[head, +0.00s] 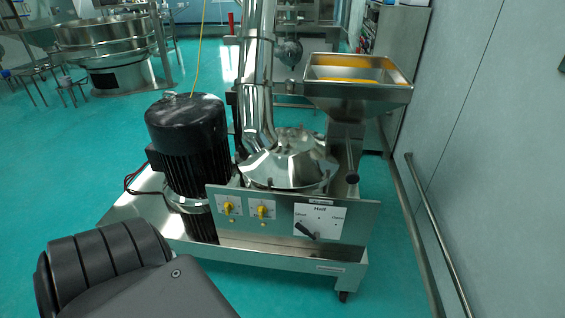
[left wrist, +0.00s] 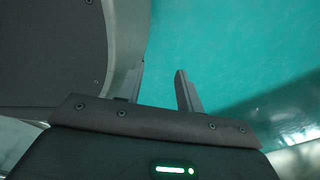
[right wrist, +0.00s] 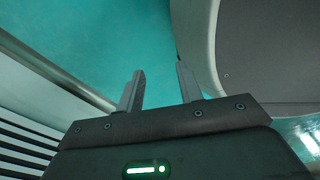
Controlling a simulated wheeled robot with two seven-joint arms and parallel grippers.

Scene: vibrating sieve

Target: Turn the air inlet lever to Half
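The air inlet lever (head: 306,230) is a black handle on a white dial plate (head: 327,217) at the right of the machine's steel front panel. The plate reads "Half" at the top, with smaller labels at left and right. The lever points up and left, toward the left label. My left gripper (left wrist: 159,72) is open and empty over the green floor in the left wrist view. My right gripper (right wrist: 159,70) is open and empty in the right wrist view. Neither gripper shows in the head view, and both are away from the lever.
Two yellow knobs (head: 263,210) sit left of the dial. A black motor (head: 187,130) and a steel hopper (head: 358,92) rise behind the panel. A wall rail (head: 435,235) runs at right.

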